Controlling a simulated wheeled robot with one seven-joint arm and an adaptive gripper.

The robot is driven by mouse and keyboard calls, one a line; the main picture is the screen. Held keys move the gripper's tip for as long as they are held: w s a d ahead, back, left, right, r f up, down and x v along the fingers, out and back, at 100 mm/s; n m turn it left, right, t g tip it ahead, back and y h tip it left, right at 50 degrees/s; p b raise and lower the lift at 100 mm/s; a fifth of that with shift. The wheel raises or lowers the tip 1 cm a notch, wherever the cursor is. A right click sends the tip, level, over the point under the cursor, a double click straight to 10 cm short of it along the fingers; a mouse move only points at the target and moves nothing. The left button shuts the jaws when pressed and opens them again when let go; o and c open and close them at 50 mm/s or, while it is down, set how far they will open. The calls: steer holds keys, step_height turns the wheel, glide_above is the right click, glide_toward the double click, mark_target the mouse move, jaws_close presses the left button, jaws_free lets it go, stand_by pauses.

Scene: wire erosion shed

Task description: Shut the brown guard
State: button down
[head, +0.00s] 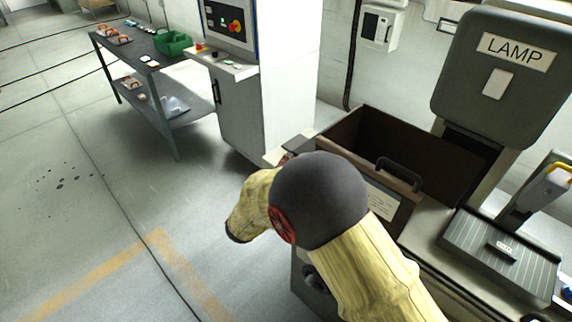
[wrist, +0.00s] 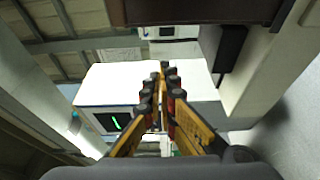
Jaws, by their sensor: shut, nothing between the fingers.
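The brown guard (head: 345,159) is at the right of the head view, on the machine below the lamp head. It has a black handle (head: 400,172) along its upper edge and a pale label below. Its top shows open, with a dark brown hollow behind the handle edge. My arm covers part of its front. My gripper (wrist: 164,72) is shut and empty in the wrist view, with its yellow fingers together. A brown panel (wrist: 200,10) crosses the top of the wrist view, apart from the fingertips; I cannot tell which part of the guard it is.
The lamp head (head: 490,85) stands behind the guard at right. A grey slotted plate (head: 490,258) lies on the bench beside it. A white control cabinet (head: 250,100) stands behind my arm, and a shelf table (head: 135,50) is farther left.

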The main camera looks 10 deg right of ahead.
steer(key=w+d+b, duration=0.1)
steer(key=d, duration=0.5)
steer(key=shift+w, duration=0.4)
steer(key=shift+f, duration=0.1)
